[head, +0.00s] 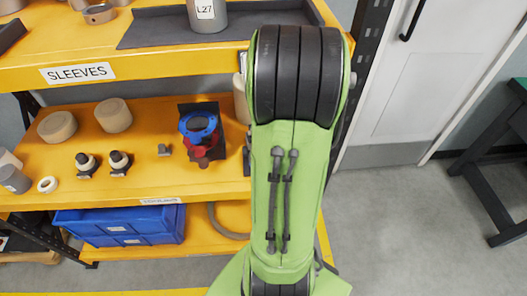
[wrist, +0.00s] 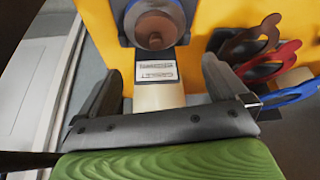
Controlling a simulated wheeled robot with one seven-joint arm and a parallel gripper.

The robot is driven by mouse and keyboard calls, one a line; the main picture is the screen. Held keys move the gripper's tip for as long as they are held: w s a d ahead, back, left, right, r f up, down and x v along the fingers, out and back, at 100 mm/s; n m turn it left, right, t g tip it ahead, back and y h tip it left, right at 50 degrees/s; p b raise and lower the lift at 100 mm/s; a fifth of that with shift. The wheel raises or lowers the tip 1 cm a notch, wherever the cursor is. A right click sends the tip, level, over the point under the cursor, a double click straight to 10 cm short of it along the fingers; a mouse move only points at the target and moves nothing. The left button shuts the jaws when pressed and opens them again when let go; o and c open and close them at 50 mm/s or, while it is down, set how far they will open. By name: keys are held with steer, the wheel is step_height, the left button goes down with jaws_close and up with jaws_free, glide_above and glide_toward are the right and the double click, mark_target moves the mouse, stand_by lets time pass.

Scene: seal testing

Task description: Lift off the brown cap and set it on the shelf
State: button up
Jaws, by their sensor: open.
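A round brown piece, which looks like the brown cap (wrist: 155,27), sits on a grey-white round body (wrist: 135,12) at the top of the wrist view. My gripper (wrist: 162,70) is open, with one finger on each side of a cream cylindrical part (wrist: 158,95). A white label reading "GASKET" (wrist: 156,72) lies between the brown piece and the cream part. The brown piece is beyond the fingertips, and nothing is seen gripped. In the head view my arm hides the gripper and the brown cap.
Brown, red and blue clamps (wrist: 282,52) stand close to the right finger. The yellow middle shelf (head: 140,140) holds beige round parts (head: 113,115) and small black-and-cream fittings (head: 118,162). The upper shelf (head: 130,55) is labelled SLEEVES.

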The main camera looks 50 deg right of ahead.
steer(key=x, duration=0.3)
steer(key=b+x, duration=0.1)
steer(key=x, duration=0.1)
steer(key=shift+d+f, duration=0.3)
steer(key=b+x, duration=0.1)
steer(key=x, duration=0.4)
steer(key=shift+d+f, duration=0.1)
steer(key=shift+f, duration=0.1)
steer(key=shift+r, duration=0.1)
steer(key=shift+c, duration=0.2)
steer(key=c, duration=0.9)
steer(key=shift+r, duration=0.1)
